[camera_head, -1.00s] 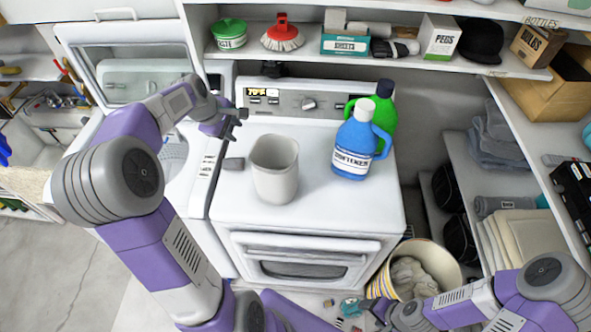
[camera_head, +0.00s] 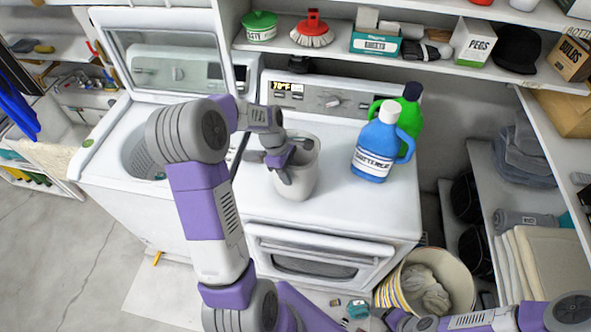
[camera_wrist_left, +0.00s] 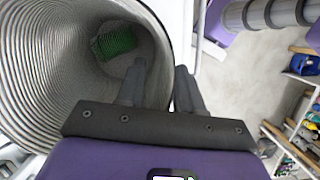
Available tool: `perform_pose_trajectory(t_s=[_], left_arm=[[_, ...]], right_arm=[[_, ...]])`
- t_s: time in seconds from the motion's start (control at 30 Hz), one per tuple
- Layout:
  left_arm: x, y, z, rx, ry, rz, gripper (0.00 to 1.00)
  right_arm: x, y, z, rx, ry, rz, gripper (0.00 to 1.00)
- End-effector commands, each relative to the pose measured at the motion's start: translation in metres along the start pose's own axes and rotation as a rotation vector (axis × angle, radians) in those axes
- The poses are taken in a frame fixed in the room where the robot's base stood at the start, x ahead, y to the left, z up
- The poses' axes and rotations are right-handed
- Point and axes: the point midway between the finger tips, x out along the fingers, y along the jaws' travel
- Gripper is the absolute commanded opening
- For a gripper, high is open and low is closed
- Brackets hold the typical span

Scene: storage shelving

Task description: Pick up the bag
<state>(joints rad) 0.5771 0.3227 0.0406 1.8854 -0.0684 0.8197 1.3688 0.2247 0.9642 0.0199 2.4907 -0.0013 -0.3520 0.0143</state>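A pale grey round bin (camera_head: 301,180) stands upright on top of the white dryer. My left gripper (camera_head: 283,162) is at the bin's left rim in the head view. In the left wrist view my left gripper (camera_wrist_left: 163,85) is open, one finger inside the ribbed bin (camera_wrist_left: 30,85) and the other outside, with the wall between them. A green object (camera_wrist_left: 116,42) lies inside the bin. I cannot tell which thing is the bag; dark rounded items (camera_head: 465,197) on the lower right shelf may be bags. My right gripper (camera_head: 388,316) is partly cut off at the bottom edge.
A blue softener bottle (camera_head: 377,150) and a green bottle (camera_head: 411,115) stand right of the bin on the dryer (camera_head: 350,212). An open washer (camera_head: 118,185) is at left. A striped basket (camera_head: 392,284) stands on the floor. A shelf with boxes hangs above.

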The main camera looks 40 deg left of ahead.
Motion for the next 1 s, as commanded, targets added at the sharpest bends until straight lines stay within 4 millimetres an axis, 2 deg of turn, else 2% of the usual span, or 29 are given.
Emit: perform_pose_trajectory(t_s=[0.2, 0.43, 0.87, 1.0], left_arm=[[0.001, 0.0, 0.0, 0.0, 0.0, 0.002, 0.34], [0.0, 0.0, 0.0, 0.0, 0.0, 0.001, 0.0], [0.0, 0.0, 0.0, -0.001, 0.0, -0.001, 0.0], [-0.01, 0.001, 0.003, 0.001, 0.001, 0.002, 0.0]], right_arm=[[0.0, 0.0, 0.0, 0.0, 0.0, 0.0, 0.69], [0.0, 0.0, 0.0, 0.0, 0.0, 0.0, 0.69], [0.0, 0.0, 0.0, 0.0, 0.0, 0.0, 0.69], [0.001, 0.0, 0.0, 0.0, 0.0, 0.0, 0.69]])
